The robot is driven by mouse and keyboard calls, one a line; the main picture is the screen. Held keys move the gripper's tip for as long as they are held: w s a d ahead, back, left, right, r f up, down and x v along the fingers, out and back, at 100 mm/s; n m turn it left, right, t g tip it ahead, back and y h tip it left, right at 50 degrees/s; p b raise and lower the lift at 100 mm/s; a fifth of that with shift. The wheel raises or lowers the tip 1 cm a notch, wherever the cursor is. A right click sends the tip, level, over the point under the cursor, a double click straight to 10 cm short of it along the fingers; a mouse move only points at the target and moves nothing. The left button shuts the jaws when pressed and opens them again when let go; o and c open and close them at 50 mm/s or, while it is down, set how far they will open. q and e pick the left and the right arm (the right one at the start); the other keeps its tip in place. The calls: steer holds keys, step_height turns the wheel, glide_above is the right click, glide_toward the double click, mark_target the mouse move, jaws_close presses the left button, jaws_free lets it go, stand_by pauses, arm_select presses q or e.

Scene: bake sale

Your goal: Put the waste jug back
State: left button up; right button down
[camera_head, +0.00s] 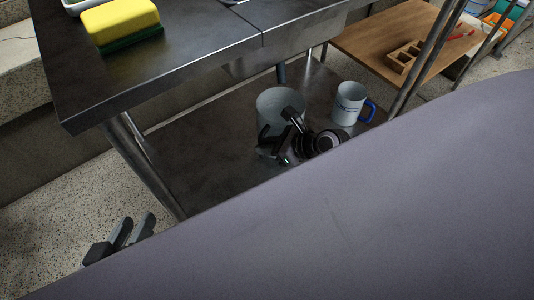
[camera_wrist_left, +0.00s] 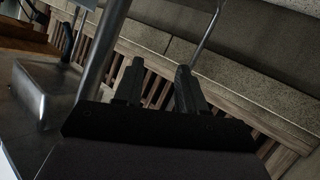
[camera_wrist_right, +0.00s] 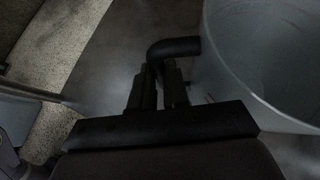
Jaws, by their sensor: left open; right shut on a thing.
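The waste jug (camera_head: 278,103), a grey, see-through vessel, is upright at the lower steel shelf (camera_head: 205,150) under the table. Whether its base touches the shelf cannot be told. My right gripper (camera_head: 284,140) is shut on the jug's black handle, at the jug's near side. The right wrist view shows the fingers (camera_wrist_right: 160,88) closed on the handle (camera_wrist_right: 174,48), with the jug wall (camera_wrist_right: 250,70) to the right. My left gripper (camera_head: 134,230) is open and empty, low at the left over the floor. It also shows in the left wrist view (camera_wrist_left: 158,82).
A white mug (camera_head: 347,104) with a blue handle stands close right of the jug. The steel table (camera_head: 190,50) overhangs the shelf and carries a yellow sponge (camera_head: 120,20). Metal legs (camera_head: 145,165) flank the shelf. A wooden shelf (camera_head: 375,35) lies behind right.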

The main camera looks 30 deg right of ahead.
arm_select(q)
steer(key=shift+w+d+f+h+b, duration=0.15)
steer(key=shift+d+h+b, duration=0.25)
steer(key=shift+d+b, duration=0.25)
arm_select(e)
step_height(320, 180, down, 3)
steer(key=shift+r, duration=0.2)
steer(key=shift+f, duration=0.1)
steer(key=c, duration=1.1)
jaws_free()
steer(key=shift+f, duration=0.1)
arm_select(q)
steer(key=a+y+p, duration=0.1)
steer(key=a+p, duration=0.1)
steer(key=p, duration=0.1)
steer(key=s+a+r+y+p, duration=0.1)
steer(key=a+p, duration=0.1)
steer(key=shift+m+y, duration=0.3)
arm_select(e)
steer(key=v, duration=1.2)
